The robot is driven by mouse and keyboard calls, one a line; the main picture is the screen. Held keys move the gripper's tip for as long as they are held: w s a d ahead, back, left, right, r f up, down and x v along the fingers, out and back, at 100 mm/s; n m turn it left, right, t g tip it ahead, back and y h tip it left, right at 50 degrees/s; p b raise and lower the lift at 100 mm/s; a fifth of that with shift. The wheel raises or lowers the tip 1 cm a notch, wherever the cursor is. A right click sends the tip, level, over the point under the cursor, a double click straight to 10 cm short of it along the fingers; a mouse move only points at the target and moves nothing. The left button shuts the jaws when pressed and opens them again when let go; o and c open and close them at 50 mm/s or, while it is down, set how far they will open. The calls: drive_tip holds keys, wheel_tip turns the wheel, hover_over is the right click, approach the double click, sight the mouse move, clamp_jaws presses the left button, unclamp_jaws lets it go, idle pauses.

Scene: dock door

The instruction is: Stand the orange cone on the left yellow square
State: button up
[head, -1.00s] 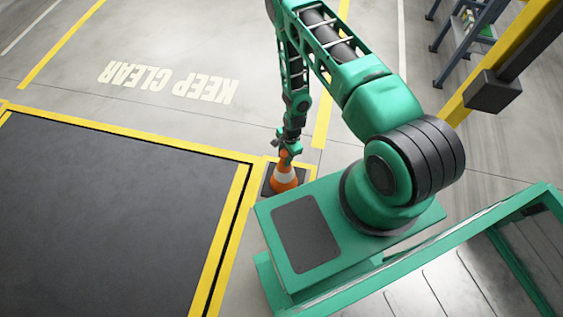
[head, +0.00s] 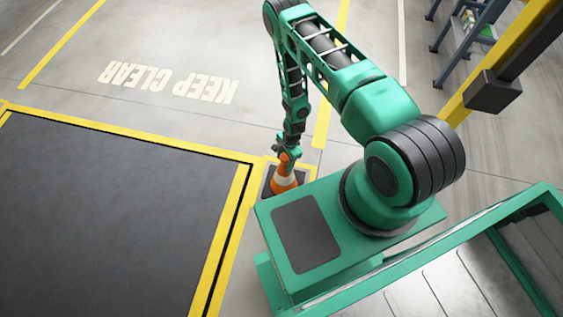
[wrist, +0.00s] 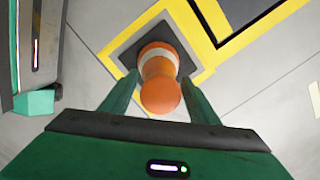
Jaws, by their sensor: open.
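The orange cone (head: 284,180) with a white band stands upright on its dark square base, beside my base in the head view. In the wrist view the cone (wrist: 160,88) is seen from above, its rounded orange top towards me. A yellow outline (wrist: 185,22) surrounds its base on the floor. My gripper (head: 287,155) is at the cone's top, pointing down. In the wrist view its two fingers are apart, one on each side of the cone's upper part. The gripper is open; I cannot tell whether either finger touches the cone.
A large dark floor plate (head: 110,210) with yellow borders lies left of the cone. Beyond it is grey floor with KEEP CLEAR lettering (head: 170,83). A yellow post with a dark block (head: 494,92) and blue shelving (head: 465,35) stand at the upper right.

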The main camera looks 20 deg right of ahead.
drive_tip(key=r, duration=0.4)
drive_tip(key=d+r, duration=0.1)
drive_tip(key=r, duration=0.7)
drive_tip(key=shift+w+d, duration=0.1)
drive_tip(key=shift+d, duration=0.3)
drive_tip(key=shift+w+r, duration=0.15)
drive_tip(key=shift+r, duration=0.05)
drive_tip(key=d+r+n+h, duration=0.1)
drive_tip(key=d+r+n, duration=0.4)
drive_tip(key=r, duration=1.2)
drive_tip(key=d+r+n+h, duration=0.1)
drive_tip(key=d+r, duration=0.7)
drive_tip(key=r, duration=0.9)
drive_tip(key=s+d+r+n, duration=0.1)
drive_tip(key=s+d+r, duration=0.1)
drive_tip(key=s+r, duration=0.4)
drive_tip(key=s+d+r+n, duration=0.1)
drive_tip(key=s+d+r, duration=0.1)
drive_tip(key=s+r, duration=0.5)
drive_tip(key=s+a+r+n, duration=0.1)
drive_tip(key=s+a+r, duration=0.2)
drive_tip(key=s+r, duration=0.5)
drive_tip(key=s, duration=0.3)
drive_tip(key=shift+r+n, duration=0.25)
drive_tip(key=shift+n, duration=0.15)
